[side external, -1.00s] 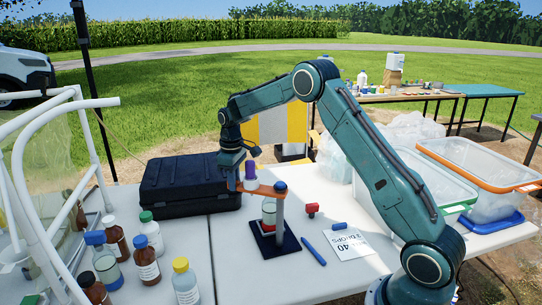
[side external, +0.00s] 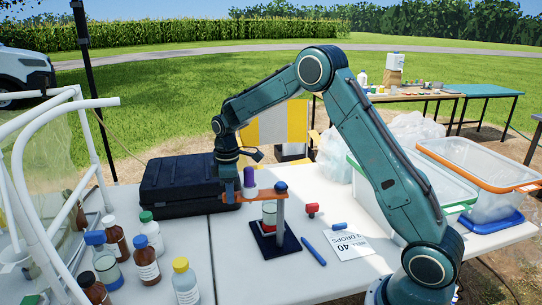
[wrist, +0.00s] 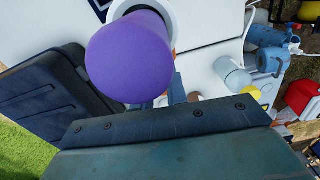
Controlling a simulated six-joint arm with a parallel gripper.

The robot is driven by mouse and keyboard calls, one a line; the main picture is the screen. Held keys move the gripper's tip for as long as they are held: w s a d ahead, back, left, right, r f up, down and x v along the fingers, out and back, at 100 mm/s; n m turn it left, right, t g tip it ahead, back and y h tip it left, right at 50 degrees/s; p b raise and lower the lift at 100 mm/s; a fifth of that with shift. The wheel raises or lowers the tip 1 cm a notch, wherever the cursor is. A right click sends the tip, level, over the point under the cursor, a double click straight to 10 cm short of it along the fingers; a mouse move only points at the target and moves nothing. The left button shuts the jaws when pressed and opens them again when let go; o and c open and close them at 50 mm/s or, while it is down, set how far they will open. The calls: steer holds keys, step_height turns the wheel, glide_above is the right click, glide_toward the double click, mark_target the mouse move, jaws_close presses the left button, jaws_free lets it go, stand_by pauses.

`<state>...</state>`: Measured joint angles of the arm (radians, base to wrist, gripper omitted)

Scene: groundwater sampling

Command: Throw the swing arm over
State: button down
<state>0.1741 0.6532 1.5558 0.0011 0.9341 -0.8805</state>
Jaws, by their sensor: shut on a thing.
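The orange swing arm (side external: 262,194) reaches left from the top of a grey post (side external: 280,212) with a dark blue base (side external: 287,244). A purple-topped piece (side external: 249,176) in a white holder stands on the swing arm; the purple part fills the upper middle of the wrist view (wrist: 128,58). Below the swing arm, a clear cup with red contents (side external: 269,214) stands on the base. My gripper (side external: 229,190) is shut on the swing arm near its free left end. The jaws largely hide the grip point, and the wrist view does not show it clearly.
A black case (side external: 178,188) stands close behind and left of my gripper. Several bottles (side external: 146,262) stand at the front left beside a white frame.

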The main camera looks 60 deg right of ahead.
steer(key=shift+a+n, duration=0.25)
steer(key=shift+n, duration=0.05)
steer(key=shift+s+a+n, duration=0.8)
steer(key=shift+s+n, duration=0.1)
stand_by(0.5)
steer(key=c, duration=1.3)
jaws_free()
step_height(320, 180, up, 14)
steer(key=shift+f, duration=0.1)
